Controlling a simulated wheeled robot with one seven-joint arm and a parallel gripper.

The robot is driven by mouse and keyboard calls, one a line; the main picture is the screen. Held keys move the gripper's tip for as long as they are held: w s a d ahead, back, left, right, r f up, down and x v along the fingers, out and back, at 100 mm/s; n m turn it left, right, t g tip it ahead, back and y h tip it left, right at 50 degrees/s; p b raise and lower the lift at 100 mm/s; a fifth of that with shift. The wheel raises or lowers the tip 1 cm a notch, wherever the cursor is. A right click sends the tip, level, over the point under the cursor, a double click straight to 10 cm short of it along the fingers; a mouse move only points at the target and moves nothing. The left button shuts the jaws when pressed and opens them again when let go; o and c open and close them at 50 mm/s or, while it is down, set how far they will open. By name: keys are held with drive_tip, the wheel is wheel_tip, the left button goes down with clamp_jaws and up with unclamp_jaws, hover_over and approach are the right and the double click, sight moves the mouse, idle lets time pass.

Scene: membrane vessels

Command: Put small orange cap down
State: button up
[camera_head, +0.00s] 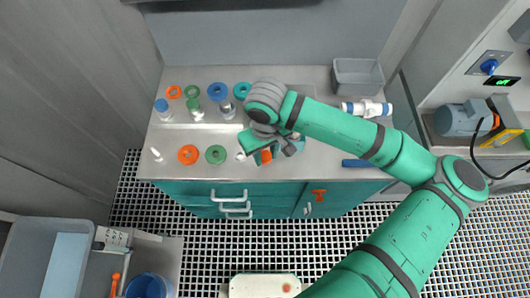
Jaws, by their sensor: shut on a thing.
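My gripper (268,155) is over the front part of the steel bench top (330,168), with the wrist above it. It is shut on the small orange cap (265,156), of which an orange patch shows between the jaws. Whether the cap touches the bench or hangs just above it I cannot tell. The wrist and forearm hide part of the bench behind the gripper.
Several rings and capped bottles, one blue-capped (162,108), stand behind. A grey bin (357,77) and a white fitting (366,108) are at right.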

sight(265, 156)
drive_tip(key=shift+w+f, duration=0.15)
drive_tip(key=shift+f, duration=0.2)
drive_tip(key=o, duration=0.9)
drive_tip(key=shift+d, duration=0.15)
drive_tip(key=o, duration=0.3)
drive_tip(key=shift+a+r, duration=0.2)
drive_tip(key=shift+r, duration=0.2)
wheel_tip(265, 156, up, 12)
drive_tip(key=shift+r, duration=0.2)
